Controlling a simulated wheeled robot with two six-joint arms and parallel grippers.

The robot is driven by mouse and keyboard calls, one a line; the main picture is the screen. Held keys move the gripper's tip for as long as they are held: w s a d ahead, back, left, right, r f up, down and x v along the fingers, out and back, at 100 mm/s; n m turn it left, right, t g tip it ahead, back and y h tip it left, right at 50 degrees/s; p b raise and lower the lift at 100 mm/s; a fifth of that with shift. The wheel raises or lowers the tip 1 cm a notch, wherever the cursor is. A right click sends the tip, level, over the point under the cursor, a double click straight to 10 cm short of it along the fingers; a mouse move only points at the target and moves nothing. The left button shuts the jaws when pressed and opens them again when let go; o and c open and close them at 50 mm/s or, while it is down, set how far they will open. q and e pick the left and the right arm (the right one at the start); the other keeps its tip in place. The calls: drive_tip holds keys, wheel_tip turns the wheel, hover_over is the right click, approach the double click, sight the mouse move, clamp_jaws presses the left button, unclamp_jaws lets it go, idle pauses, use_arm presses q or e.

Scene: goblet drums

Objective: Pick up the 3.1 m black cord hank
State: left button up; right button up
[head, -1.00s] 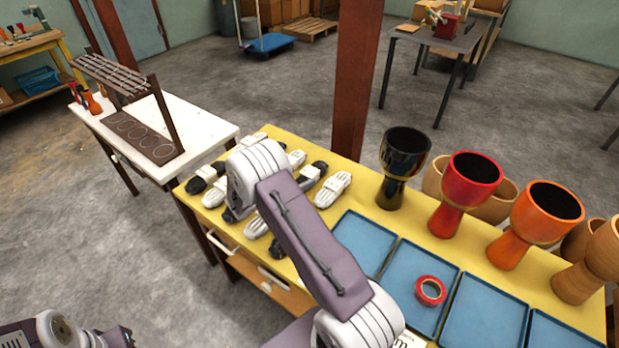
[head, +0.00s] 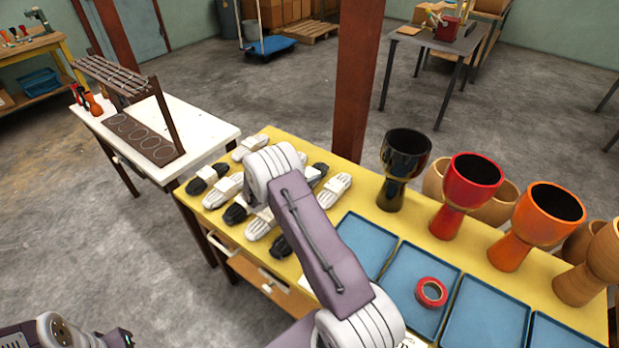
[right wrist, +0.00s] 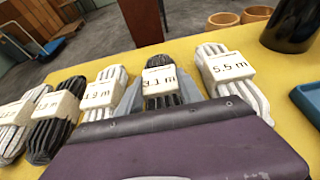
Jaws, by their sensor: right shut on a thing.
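The 3.1 m black cord hank (right wrist: 161,93) has a white band reading "3.1 m" in the right wrist view. My right gripper (right wrist: 160,96) is shut on it, with a grey finger against each side. Whether the hank is clear of the yellow table cannot be told. In the head view, part of a black hank (head: 318,171) shows in the back row beside my right arm, which hides the right fingers. Only part of my left arm shows at the bottom left; its gripper is not seen.
A white 5.5 m hank (right wrist: 232,75) lies close on the right and a white hank (right wrist: 104,93) close on the left. Several hanks lie in rows on the yellow table (head: 362,200). A black drum (head: 404,165) and blue trays (head: 366,243) stand to the right.

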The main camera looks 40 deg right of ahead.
sight(308, 176)
drive_tip(key=shift+r, duration=0.1)
drive_tip(key=shift+r, duration=0.35)
wheel_tip(308, 176, up, 3)
drive_tip(key=shift+r+p, duration=0.1)
drive_tip(key=shift+p, duration=0.3)
drive_tip(key=s+r, duration=0.7)
drive_tip(key=s, duration=0.4)
drive_tip(key=shift+s+d, duration=0.3)
